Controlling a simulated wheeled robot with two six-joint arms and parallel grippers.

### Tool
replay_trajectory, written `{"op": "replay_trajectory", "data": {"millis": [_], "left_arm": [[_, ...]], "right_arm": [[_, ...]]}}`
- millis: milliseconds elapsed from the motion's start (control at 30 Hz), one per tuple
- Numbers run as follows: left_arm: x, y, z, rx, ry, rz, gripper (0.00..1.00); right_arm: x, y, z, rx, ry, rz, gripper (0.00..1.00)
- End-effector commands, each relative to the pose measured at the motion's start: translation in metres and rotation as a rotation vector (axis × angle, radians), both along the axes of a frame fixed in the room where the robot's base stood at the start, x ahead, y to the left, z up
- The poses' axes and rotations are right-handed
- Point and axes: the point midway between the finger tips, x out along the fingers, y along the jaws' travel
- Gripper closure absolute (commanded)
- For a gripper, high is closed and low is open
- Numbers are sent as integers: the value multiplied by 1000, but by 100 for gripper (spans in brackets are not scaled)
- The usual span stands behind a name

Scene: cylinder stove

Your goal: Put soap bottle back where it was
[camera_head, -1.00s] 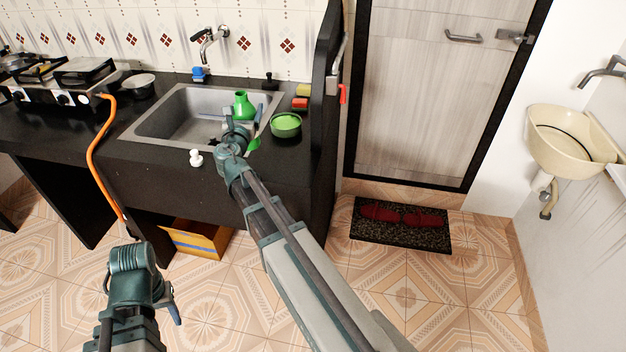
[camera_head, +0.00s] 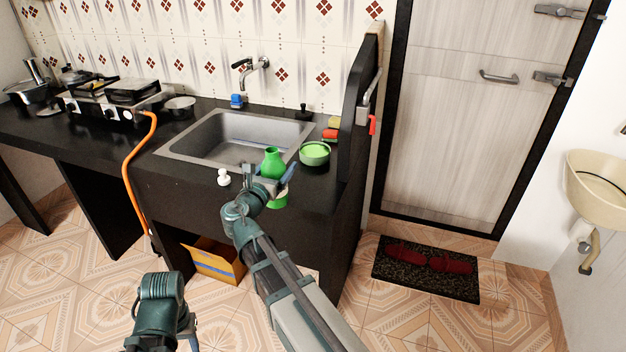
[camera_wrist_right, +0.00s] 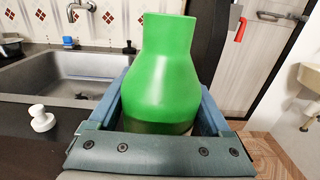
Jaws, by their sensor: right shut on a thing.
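My right gripper (camera_head: 270,178) is shut on the green soap bottle (camera_head: 272,160), which is upright with its neck up. It is at the front edge of the black counter, by the sink's front right corner. In the right wrist view the bottle (camera_wrist_right: 165,70) fills the middle, between the blue-grey fingers. Its lower end is partly hidden by the gripper, and I cannot tell whether it touches the counter. My left gripper (camera_head: 190,335) is low at the bottom left, away from the counter, its fingers partly hidden and cut off.
A green bowl (camera_head: 315,154) stands just right of the bottle, with red and yellow sponges (camera_head: 331,130) behind it. A white knob-like item (camera_head: 224,177) is on the counter left of it. The sink (camera_head: 235,140) looks empty. A dark partition (camera_head: 357,100) borders the counter's right end.

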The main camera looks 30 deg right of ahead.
Motion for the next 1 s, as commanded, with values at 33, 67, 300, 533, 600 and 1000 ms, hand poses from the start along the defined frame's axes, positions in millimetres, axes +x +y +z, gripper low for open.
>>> {"op": "replay_trajectory", "data": {"millis": [33,67,300,533,600,1000], "left_arm": [[0,0,-3,0,0,0,50],[0,0,-3,0,0,0,50],[0,0,-9,0,0,0,50],[0,0,-12,0,0,0,50],[0,0,-13,0,0,0,50],[0,0,-26,0,0,0,50]], "right_arm": [[4,-15,-2,-1,-1,-6,94],[6,-23,-3,-1,-1,-7,94],[21,-83,-9,-1,-1,-5,94],[30,-123,-12,0,0,-2,94],[32,-129,-13,0,0,-1,94],[32,-133,-26,0,0,0,94]]}}
